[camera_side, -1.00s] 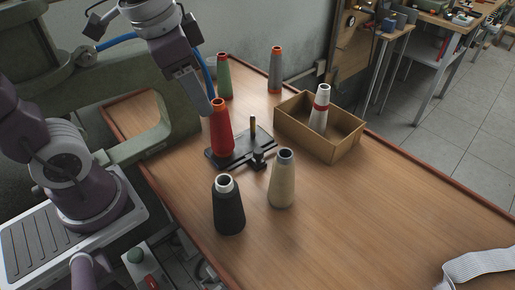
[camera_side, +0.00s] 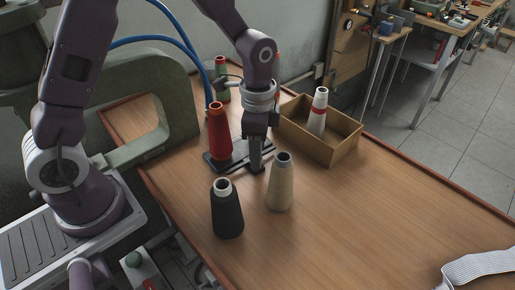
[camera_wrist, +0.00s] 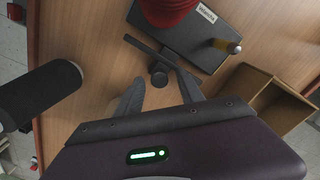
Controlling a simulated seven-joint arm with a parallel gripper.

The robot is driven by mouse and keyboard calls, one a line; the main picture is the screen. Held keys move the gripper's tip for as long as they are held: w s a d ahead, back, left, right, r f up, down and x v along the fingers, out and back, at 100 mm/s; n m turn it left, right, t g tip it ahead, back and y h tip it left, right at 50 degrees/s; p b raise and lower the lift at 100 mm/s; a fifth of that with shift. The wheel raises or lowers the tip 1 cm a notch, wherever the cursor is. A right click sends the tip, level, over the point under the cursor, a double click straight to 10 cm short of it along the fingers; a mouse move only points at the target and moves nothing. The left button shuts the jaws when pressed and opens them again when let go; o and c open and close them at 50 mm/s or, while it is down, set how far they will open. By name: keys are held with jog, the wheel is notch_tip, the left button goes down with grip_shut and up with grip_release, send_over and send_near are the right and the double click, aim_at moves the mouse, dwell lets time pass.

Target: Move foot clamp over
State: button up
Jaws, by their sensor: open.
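The foot clamp is a dark bar with a round knob (camera_wrist: 160,72) at the near edge of a black base plate (camera_side: 216,164). The plate also shows in the wrist view (camera_wrist: 190,42). A red thread cone (camera_side: 220,140) stands upright on the plate, and a brass-coloured peg (camera_wrist: 228,46) rises from its other end. My gripper (camera_side: 256,168) is lowered at the clamp. In the wrist view its open fingers (camera_wrist: 160,86) lie on either side of the knob, with nothing gripped. In the side view my gripper hides most of the clamp and the peg.
A cream cone (camera_side: 280,185) stands close beside my gripper. A black cone (camera_side: 228,212) is nearer the front. An open box (camera_side: 335,147) at the right holds a white cone with a red band (camera_side: 318,112). A green cone (camera_side: 222,90) stands behind.

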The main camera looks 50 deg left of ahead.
grip_shut()
dwell(1.4)
